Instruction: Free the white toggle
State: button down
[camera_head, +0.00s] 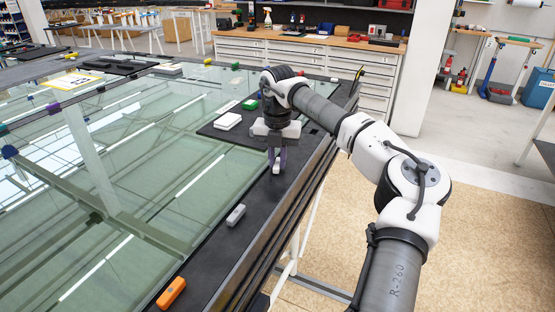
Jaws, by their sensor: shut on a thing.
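My gripper (277,162) points down over the black border of the glazed frame (204,262), on its right side. Its fingers are shut on a small white piece, the white toggle (276,168), which shows between the fingertips. The fingers hide part of it, and I cannot tell whether it still touches the border. A grey toggle (236,215) and an orange toggle (171,293) sit on the same border, nearer to me.
Beyond my gripper, a dark mat (213,133) holds a white block (228,121) and a green block (249,104). Purple (53,108) and blue (8,152) pieces sit at the left. A drawer cabinet (300,62) stands behind. Floor is open at the right.

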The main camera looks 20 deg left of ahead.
aim_at(278, 163)
jog(key=shift+r+m, duration=0.1)
jog(key=shift+m, duration=1.4)
jog(key=shift+w, duration=0.1)
jog(key=c, duration=1.4)
grip_release()
notch_tip(278, 163, up, 14)
jog(key=shift+f+b, duration=0.1)
jog(key=shift+b, duration=0.75)
jog(key=shift+f, duration=0.1)
